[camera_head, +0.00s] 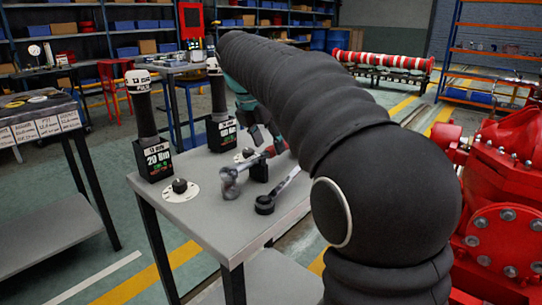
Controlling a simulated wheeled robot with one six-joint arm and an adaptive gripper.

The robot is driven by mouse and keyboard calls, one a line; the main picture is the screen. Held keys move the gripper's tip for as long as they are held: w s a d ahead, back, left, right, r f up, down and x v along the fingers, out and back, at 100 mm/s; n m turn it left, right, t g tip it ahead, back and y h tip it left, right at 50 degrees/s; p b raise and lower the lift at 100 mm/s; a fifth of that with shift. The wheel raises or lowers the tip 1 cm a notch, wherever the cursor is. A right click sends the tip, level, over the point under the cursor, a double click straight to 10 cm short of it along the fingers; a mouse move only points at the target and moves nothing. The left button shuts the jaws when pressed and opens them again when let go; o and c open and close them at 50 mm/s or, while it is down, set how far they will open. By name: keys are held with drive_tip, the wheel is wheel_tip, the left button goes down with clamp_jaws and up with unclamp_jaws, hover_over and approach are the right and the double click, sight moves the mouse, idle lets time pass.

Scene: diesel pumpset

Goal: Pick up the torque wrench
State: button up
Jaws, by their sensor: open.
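On the grey table (190,240), a tool with a round dark head and a silver shaft (280,190) lies slanted. Beside it lies a grey-headed tool with a red part (233,180). Two black upright tools with grips stand there, one labelled 20 Nm (151,135) and one labelled 80 Nm (220,115). I cannot tell for certain which is the torque wrench. My gripper (264,138) is open, above the far part of the table, behind the lying tools. My dark arm hides the table's right side and part of the gripper.
A round white disc with a black knob (180,189) lies on the near left of the table. Red pump machinery (505,200) stands at the right. Another bench (42,115) stands at the left. Green floor with yellow lines lies between them.

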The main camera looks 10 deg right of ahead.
sight(270, 147)
drive_tip(key=shift+x, duration=1.85)
drive_tip(key=shift+s, duration=0.2)
clamp_jaws()
